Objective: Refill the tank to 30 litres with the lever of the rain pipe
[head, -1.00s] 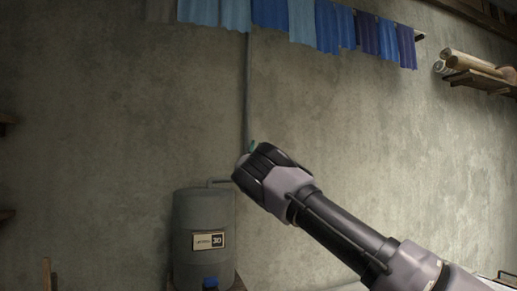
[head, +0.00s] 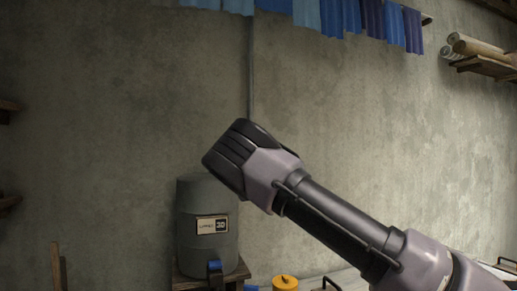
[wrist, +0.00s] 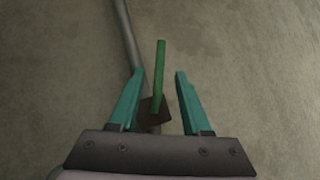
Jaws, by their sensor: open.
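The grey tank (head: 194,240) stands on a wooden stand in the head view, with a label (head: 212,225) that reads 30 and a blue tap (head: 214,267) at its front. The rain pipe (head: 250,75) runs down the wall behind it; it also shows in the wrist view (wrist: 125,35). In the wrist view the green lever (wrist: 160,75) stands upright between the two teal fingers of my gripper (wrist: 160,88). The gripper is open, with a gap on each side of the lever. In the head view my arm hides the lever and the pipe's lower part.
Blue cloths (head: 345,18) hang from a rail at the top. A shelf with rolls (head: 480,55) is on the right wall. A yellow-lidded container (head: 285,283) is at the bottom. The wall around my gripper is bare.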

